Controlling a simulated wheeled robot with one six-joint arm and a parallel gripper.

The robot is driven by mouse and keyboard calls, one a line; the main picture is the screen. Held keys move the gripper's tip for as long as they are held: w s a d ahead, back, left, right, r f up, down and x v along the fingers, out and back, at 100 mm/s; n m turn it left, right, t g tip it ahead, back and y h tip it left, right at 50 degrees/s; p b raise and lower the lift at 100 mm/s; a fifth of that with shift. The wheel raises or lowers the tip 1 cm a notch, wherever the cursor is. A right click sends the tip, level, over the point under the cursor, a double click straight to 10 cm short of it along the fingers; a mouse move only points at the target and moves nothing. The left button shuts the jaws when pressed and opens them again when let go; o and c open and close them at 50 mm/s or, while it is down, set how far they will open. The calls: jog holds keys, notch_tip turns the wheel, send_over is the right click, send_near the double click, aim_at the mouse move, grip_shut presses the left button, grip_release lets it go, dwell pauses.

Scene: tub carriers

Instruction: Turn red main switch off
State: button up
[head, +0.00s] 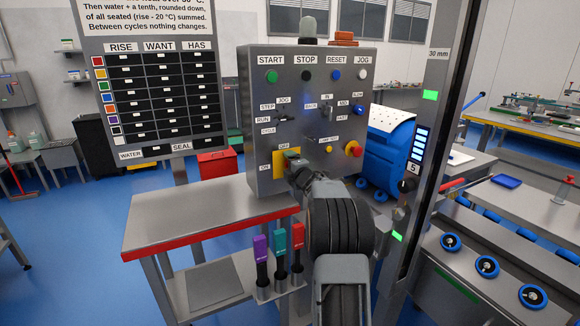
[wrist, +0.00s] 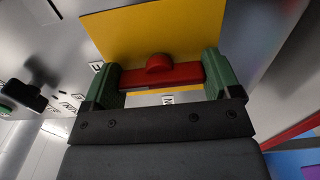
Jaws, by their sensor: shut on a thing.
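The red main switch (wrist: 160,76) sits on a yellow plate (wrist: 150,32) in the wrist view. Its red bar lies between the two green fingers of my gripper (wrist: 163,72), which is shut on the bar's ends. In the head view the yellow plate (head: 279,172) is at the lower left of the grey control panel (head: 310,105), with OFF above it and ON at its left. My gripper (head: 292,160) reaches onto the plate there and hides most of the switch.
Coloured-handled tools (head: 279,243) stand below the steel bench (head: 190,216). A grey post (head: 426,130) with green lights rises right of my arm.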

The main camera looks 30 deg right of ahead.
jog(key=shift+m, duration=0.3)
jog(key=o, duration=0.8)
jog(key=shift+c, duration=0.2)
jog(key=shift+s, duration=0.1)
jog(key=s+a+b, duration=0.1)
jog(key=s+b, duration=0.1)
jog(key=s, duration=1.1)
jog(key=shift+s+a, duration=0.25)
jog(key=shift+a, duration=0.15)
